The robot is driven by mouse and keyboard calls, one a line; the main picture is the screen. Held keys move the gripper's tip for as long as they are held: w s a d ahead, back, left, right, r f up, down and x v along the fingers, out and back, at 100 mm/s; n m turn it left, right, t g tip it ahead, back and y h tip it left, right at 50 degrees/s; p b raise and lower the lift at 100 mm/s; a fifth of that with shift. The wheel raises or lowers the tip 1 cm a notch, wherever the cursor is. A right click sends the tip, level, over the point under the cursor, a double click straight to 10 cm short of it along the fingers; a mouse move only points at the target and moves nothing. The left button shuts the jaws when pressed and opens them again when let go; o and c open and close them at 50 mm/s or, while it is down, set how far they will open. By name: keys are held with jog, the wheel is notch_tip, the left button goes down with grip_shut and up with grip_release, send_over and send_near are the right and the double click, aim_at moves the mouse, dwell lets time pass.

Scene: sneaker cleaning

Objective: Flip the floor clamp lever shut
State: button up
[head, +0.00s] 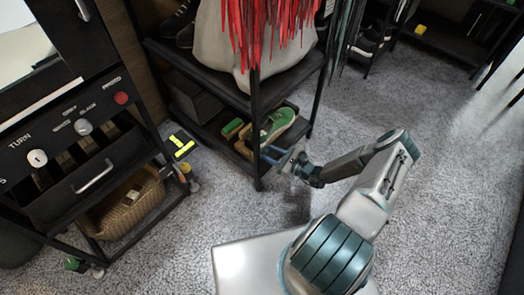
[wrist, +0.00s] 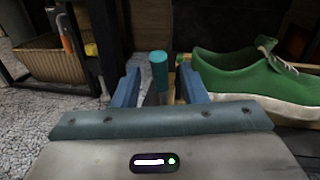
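In the wrist view an upright lever with a teal cylindrical grip (wrist: 159,70) stands between the two blue fingers of my gripper (wrist: 158,88). The fingers are apart, with a gap visible on each side of the grip. The lever's lower part and the clamp base are mostly hidden by my gripper. A green sneaker (wrist: 240,72) with a white sole is just right of the fingers. In the head view my gripper (head: 276,156) is low at the front of the rack's bottom shelf, close to the green sneaker (head: 278,124). I cannot make out the lever there.
The black rack (head: 258,130) has posts close to my gripper. A cabinet with knobs (head: 75,140) stands at the left, with a wicker basket (head: 125,203) below. Carpet (head: 440,190) on the right is clear.

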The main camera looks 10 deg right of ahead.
jog(key=shift+b+x, duration=0.4)
jog(key=shift+x, duration=1.85)
jog(key=shift+c, duration=0.3)
grip_shut()
